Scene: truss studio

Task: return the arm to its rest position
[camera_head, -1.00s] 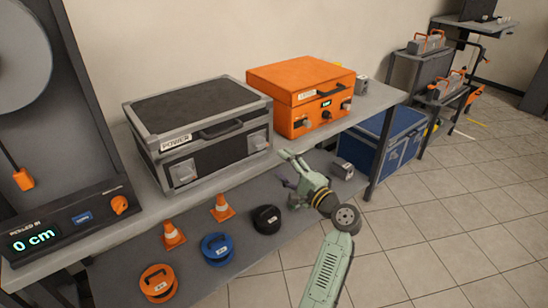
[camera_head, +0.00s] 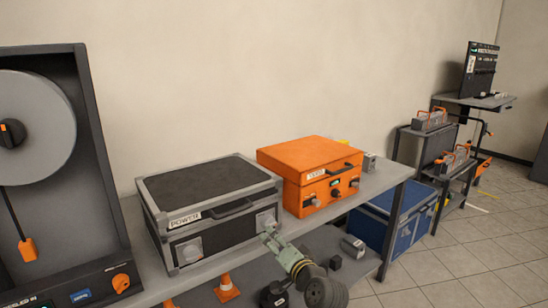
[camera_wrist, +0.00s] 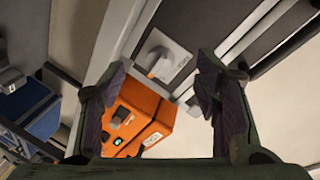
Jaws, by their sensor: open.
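My gripper (camera_head: 268,236) is at the lower middle of the head view, in front of the right end of the black and grey POWER case (camera_head: 213,205). In the wrist view its two fingers (camera_wrist: 160,105) stand wide apart with nothing between them. In the head view the orange box (camera_head: 312,170) sits on the shelf to the right of the case. Contact between gripper and case cannot be told.
The upper shelf (camera_head: 372,186) runs along the wall. Below are a traffic cone (camera_head: 227,290), a black round item (camera_head: 273,294) and a blue case (camera_head: 385,222). A dark reel unit (camera_head: 55,170) stands at the left. Open tiled floor (camera_head: 470,250) lies at the right.

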